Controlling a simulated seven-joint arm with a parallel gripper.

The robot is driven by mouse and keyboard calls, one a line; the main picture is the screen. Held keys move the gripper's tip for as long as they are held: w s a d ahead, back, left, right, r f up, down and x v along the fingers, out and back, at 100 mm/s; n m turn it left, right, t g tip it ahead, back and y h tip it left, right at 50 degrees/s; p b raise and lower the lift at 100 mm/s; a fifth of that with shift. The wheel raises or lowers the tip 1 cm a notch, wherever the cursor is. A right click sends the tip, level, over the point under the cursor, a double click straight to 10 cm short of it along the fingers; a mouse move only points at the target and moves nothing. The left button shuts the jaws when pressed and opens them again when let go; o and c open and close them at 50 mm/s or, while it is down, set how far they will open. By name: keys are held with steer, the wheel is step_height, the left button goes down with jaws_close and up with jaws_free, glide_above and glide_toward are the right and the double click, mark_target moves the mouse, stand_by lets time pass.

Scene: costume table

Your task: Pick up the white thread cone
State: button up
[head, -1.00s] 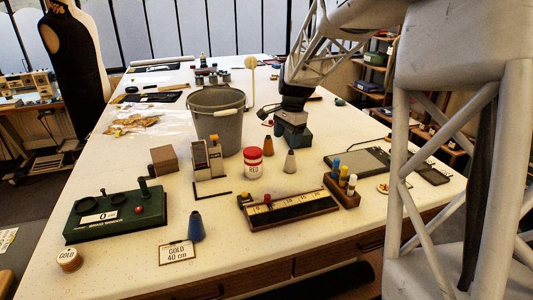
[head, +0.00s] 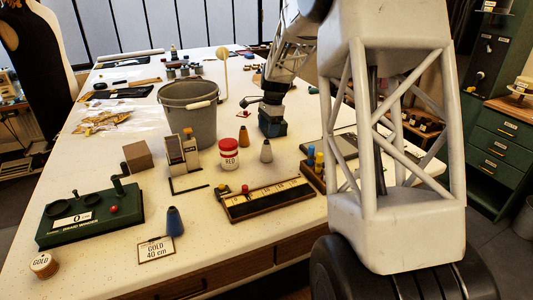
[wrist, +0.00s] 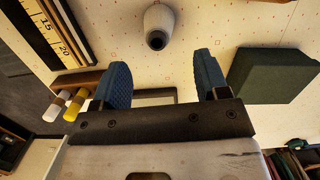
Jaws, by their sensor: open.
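The white thread cone (head: 266,151) stands upright on the table, right of the red-lidded jar, in the head view. In the wrist view the white cone (wrist: 158,22) shows at the top edge, beyond the fingertips and roughly in line with the gap between them. My gripper (wrist: 162,62) is open and empty, with two blue finger pads apart. In the head view it is behind the cone, close to a dark green block; its fingers are hard to tell apart there.
The dark green block (wrist: 272,75) lies right of my fingers. A brown cone (head: 243,136) and red-lidded jar (head: 229,154) stand left of the white cone. A ruler board (head: 266,198) lies in front, a grey bucket (head: 188,115) behind left. Yellow and white bobbins (wrist: 75,101) are at wrist-view left.

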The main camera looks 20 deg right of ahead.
mark_target(266, 143)
steer(key=shift+a+f, duration=0.2)
steer(key=shift+f, duration=1.05)
steer(key=shift+f, duration=0.1)
steer(key=shift+s+a+f, duration=0.1)
steer(key=shift+a+f, duration=0.1)
steer(key=shift+f, duration=1.05)
steer(key=shift+s+a+f, duration=0.1)
steer(key=shift+a+f, duration=0.1)
steer(key=shift+f, duration=1.05)
steer(key=c, duration=1)
